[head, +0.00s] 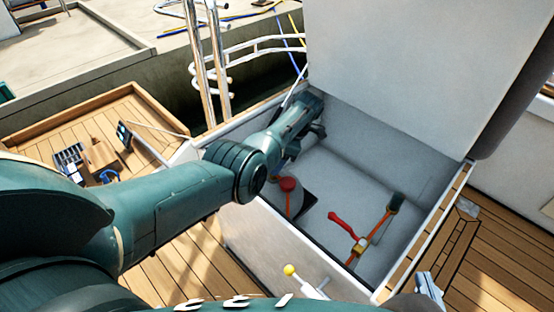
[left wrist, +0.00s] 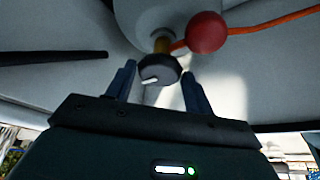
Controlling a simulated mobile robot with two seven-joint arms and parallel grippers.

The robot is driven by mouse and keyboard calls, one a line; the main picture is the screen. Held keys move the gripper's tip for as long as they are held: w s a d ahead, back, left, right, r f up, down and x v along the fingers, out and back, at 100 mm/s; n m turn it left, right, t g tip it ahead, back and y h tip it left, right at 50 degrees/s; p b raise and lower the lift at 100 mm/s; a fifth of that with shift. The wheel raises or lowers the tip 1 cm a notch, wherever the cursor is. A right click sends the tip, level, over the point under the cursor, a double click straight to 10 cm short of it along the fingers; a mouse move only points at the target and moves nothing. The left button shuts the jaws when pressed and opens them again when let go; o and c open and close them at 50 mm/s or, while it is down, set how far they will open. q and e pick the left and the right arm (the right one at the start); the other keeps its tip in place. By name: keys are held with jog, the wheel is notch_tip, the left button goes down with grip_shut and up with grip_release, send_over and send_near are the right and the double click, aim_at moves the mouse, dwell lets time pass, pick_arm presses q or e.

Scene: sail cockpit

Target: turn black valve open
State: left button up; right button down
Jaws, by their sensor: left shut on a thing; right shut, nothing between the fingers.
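In the left wrist view the black valve (left wrist: 158,71) is a round dark knob with a white mark, on a brass-coloured stem. My left gripper (left wrist: 160,85) has one finger on each side of the knob and is shut on it. In the head view my left arm reaches into the open locker; its fingertips and the black valve are hidden there. My right gripper (head: 429,289) is at the bottom right of the head view, outside the locker, shut and empty.
A red ball (left wrist: 207,32) with an orange line sits close beside the knob. In the locker are a red ball-topped part (head: 288,184), a red lever (head: 342,224) and an orange pipe (head: 381,222). The raised lid (head: 415,70) stands behind. A yellow ball-topped lever (head: 290,270) is in front.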

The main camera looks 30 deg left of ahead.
pick_arm(q)
jog(key=o, duration=0.9)
jog(key=shift+o, duration=0.2)
jog(key=shift+r, duration=0.1)
jog(key=shift+w+d+r, duration=0.1)
jog(key=shift+d+r, duration=0.05)
jog(key=shift+r, duration=0.2)
jog(key=p+v, duration=0.3)
jog(key=v, duration=0.9)
pick_arm(e)
jog(key=shift+s+d+m+g+h, duration=0.25)
jog(key=shift+s+m+g+h, duration=0.2)
jog(key=shift+g, duration=0.65)
pick_arm(q)
jog(key=shift+r, duration=0.2)
pick_arm(e)
jog(key=shift+r, duration=0.15)
